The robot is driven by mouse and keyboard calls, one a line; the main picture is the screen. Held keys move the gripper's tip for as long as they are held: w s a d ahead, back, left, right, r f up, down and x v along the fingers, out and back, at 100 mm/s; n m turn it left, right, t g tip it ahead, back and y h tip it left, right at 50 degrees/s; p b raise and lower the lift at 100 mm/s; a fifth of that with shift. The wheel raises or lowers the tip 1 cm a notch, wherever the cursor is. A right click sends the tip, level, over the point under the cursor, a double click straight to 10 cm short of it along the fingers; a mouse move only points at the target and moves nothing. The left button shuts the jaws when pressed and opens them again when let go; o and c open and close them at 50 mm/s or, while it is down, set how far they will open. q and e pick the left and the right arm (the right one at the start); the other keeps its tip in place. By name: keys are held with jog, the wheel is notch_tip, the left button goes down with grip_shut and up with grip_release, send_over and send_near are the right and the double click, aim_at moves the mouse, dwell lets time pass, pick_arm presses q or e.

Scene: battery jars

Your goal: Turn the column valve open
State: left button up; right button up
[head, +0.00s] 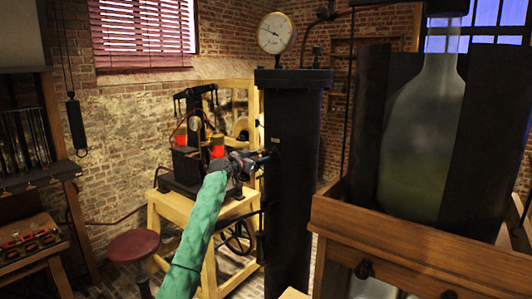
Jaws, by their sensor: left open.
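The dark column (290,200) stands upright in the middle of the head view, with a wide flanged top. A small pale detail on its front left side (275,142) may be part of the valve; the valve itself is too small and dark to make out. My left gripper (266,158), at the end of the green-sleeved arm, is open with its fingertips pointing right at the column's left side, just below that detail. I cannot tell whether it touches anything. My right gripper is not in view.
A round gauge (276,33) stands on top of the column. A large glass jar (420,140) in a wooden frame (420,250) fills the right. Behind my arm is a wooden bench (172,205) with an apparatus. A red stool (134,245) stands at lower left.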

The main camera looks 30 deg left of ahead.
aim_at(264, 154)
pick_arm(q)
jog(key=w, duration=0.1)
jog(key=w+p, duration=0.1)
jog(key=w, duration=0.1)
jog(key=shift+w+d+r+p, duration=0.15)
jog(key=shift+w+d+p, duration=0.1)
jog(key=shift+p, duration=0.15)
jog(key=shift+w+d+f+p, duration=0.1)
jog(key=shift+w+f+p, duration=0.15)
jog(key=shift+w, duration=0.45)
jog(key=c, duration=1)
